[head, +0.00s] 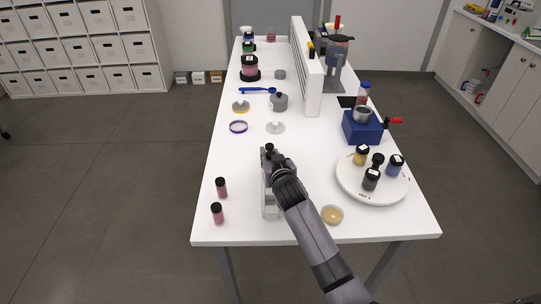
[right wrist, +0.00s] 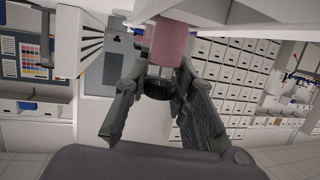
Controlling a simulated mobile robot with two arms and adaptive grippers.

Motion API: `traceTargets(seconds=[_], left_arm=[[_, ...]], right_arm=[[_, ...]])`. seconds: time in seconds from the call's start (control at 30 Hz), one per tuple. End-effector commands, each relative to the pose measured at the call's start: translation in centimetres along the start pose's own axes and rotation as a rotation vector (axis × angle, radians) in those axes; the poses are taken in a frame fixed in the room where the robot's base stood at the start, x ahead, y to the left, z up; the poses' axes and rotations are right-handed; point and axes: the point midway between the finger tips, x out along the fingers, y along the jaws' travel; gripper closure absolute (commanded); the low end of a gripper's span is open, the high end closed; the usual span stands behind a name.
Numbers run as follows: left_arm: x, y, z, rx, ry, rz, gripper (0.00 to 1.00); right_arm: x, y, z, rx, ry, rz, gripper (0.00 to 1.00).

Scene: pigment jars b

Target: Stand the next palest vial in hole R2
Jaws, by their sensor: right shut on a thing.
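My right gripper (head: 268,152) is over the white rack (head: 268,209) near the front of the table and hides much of it. In the right wrist view the gripper (right wrist: 160,84) is shut on the black cap of a pink vial (right wrist: 172,44). The vial's pink end reaches the white surface at the picture's top; I cannot tell whether it sits in a hole. Two other black-capped vials, one dusky pink (head: 221,188) and one of similar pink (head: 217,214), stand on the table left of the rack. The hole labels are not readable. My left gripper is not in view.
A round white tray (head: 347,187) with several capped jars stands to the right, with a small tan dish (head: 332,215) in front. A blue device (head: 362,128) with a red handle is behind the tray. A tall white panel (head: 307,75) and a grey pot (head: 279,101) stand farther back.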

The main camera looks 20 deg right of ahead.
Motion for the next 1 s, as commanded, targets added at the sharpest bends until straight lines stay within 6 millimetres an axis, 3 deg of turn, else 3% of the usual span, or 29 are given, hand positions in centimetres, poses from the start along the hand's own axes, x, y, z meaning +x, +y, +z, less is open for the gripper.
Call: traceTargets(seconds=[0.77, 0.8, 1.0], left_arm=[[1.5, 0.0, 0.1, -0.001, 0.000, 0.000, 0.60], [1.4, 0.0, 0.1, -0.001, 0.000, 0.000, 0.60], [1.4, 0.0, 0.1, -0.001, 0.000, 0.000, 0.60]], right_arm=[[0.6, 0.0, 1.9, 0.000, 0.000, 0.000, 1.00], [0.6, 0.0, 1.8, 0.000, 0.000, 0.000, 0.74], [0.6, 0.0, 1.8, 0.000, 0.000, 0.000, 0.61]])
